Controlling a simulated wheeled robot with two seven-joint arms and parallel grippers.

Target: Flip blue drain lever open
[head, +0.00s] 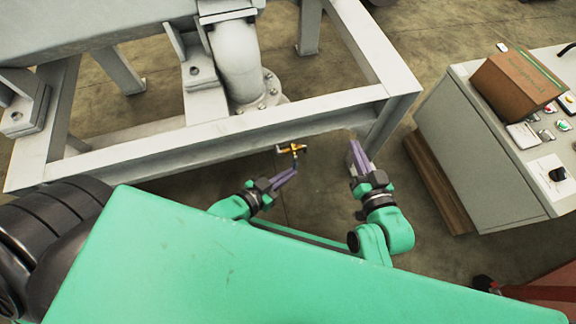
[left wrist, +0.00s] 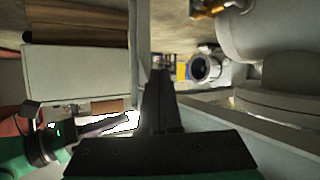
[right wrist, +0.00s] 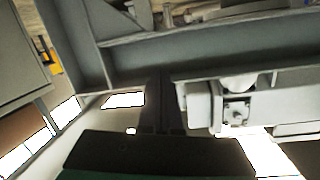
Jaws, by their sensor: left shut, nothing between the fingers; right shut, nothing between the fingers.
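A small brass valve (head: 291,149) sticks out below the front beam of the grey frame. A small blue part, which looks like the drain lever (head: 295,162), hangs down from it. My left gripper (head: 293,172) is shut and empty, with its tips just below the lever; I cannot tell whether they touch it. Its dark fingers also show in the left wrist view (left wrist: 158,85), where I cannot make out the lever clearly. My right gripper (head: 355,146) is shut and empty, to the right of the valve near the frame's corner. Its fingers show in the right wrist view (right wrist: 160,85).
The grey steel frame (head: 210,142) spans the space in front, with a thick pipe (head: 238,65) behind its beam. A grey control cabinet (head: 480,150) with a brown box (head: 515,88) on top stands at the right. The floor between the frame and cabinet is open.

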